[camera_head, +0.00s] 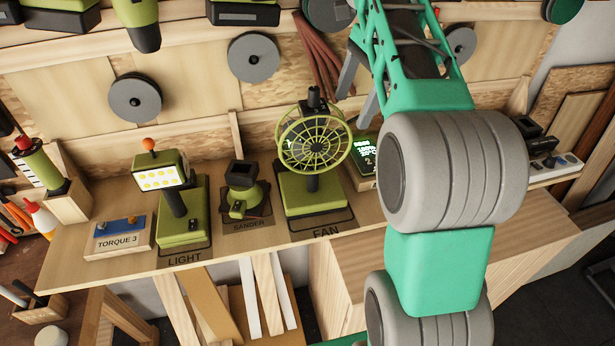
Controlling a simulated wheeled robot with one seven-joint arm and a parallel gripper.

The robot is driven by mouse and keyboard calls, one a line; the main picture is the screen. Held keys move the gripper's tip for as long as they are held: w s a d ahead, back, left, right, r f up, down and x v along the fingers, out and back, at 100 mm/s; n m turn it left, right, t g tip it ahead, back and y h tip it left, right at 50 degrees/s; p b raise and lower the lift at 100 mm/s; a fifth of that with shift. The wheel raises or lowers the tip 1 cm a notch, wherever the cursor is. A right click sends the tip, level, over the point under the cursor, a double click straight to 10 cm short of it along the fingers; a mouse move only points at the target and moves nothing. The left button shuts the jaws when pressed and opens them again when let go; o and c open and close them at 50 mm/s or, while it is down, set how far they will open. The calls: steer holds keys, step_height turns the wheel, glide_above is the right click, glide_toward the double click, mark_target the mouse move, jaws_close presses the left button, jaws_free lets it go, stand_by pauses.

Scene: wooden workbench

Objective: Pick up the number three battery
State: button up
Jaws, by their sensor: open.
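No battery marked three can be made out. A charger with a lit display (366,152) stands right of the fan, partly hidden by my arm; its screen seems to read 100% and a 2. Black battery-like blocks (536,136) stand right of my arm at the bench's right end; I cannot read a number on them. My gripper (359,88) shows only in part, as two grey fingers left of my teal arm, apart and with nothing seen between them.
On the wooden bench (110,266) stand a green light (181,228), a sander (242,190) and a fan (312,190). A white power strip (556,166) is at right. Discs and tools hang on the back wall.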

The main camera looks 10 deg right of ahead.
mark_target(330, 109)
steer(key=shift+m+y, duration=0.7)
steer(key=shift+m, duration=0.2)
steer(key=a, duration=0.1)
steer(key=a+f, duration=0.1)
steer(key=w+a, duration=0.1)
steer(key=a, duration=0.1)
steer(key=shift+f+b, duration=0.15)
steer(key=shift+b, duration=0.15)
steer(key=b+x, duration=0.7)
steer(key=shift+s+a+f, duration=0.2)
steer(key=shift+a+f, duration=0.05)
steer(key=shift+a, duration=0.05)
steer(key=shift+r+g, duration=0.1)
steer(key=shift+g, duration=0.2)
jaws_close()
steer(key=shift+r, duration=0.2)
